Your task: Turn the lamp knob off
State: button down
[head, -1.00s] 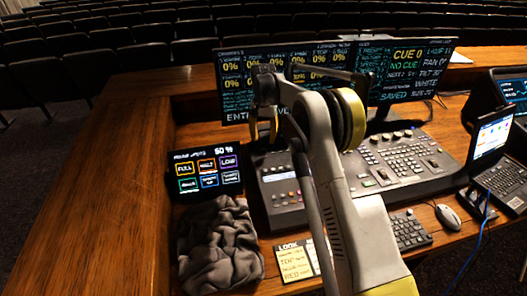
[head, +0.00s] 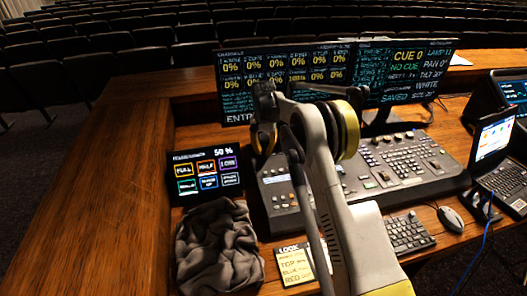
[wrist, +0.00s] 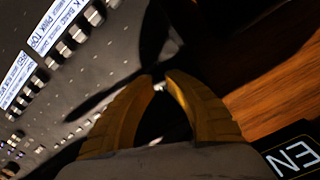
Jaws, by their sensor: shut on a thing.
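My gripper (wrist: 160,84) shows in the wrist view with its two yellow fingers drawn close together at the tips. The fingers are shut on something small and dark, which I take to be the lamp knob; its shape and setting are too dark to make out. In the head view, my gripper (head: 262,142) is low at the far left end of the mixing desk (head: 405,165), in front of the monitors. My own arm partly hides that spot. A dark, slender shape (wrist: 152,38) lies just beyond the fingertips in the wrist view.
Monitors (head: 290,80) stand close behind the gripper. A touch panel (head: 205,172) and a crumpled grey cloth (head: 216,245) are to the left. A note card (head: 293,268), a keyboard (head: 408,232), a mouse (head: 450,218) and a laptop (head: 495,145) are nearer or to the right.

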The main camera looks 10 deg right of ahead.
aim_at(263, 151)
jog(key=n, duration=0.3)
jog(key=c, duration=1.3)
grip_release()
notch_tip(263, 151, up, 12)
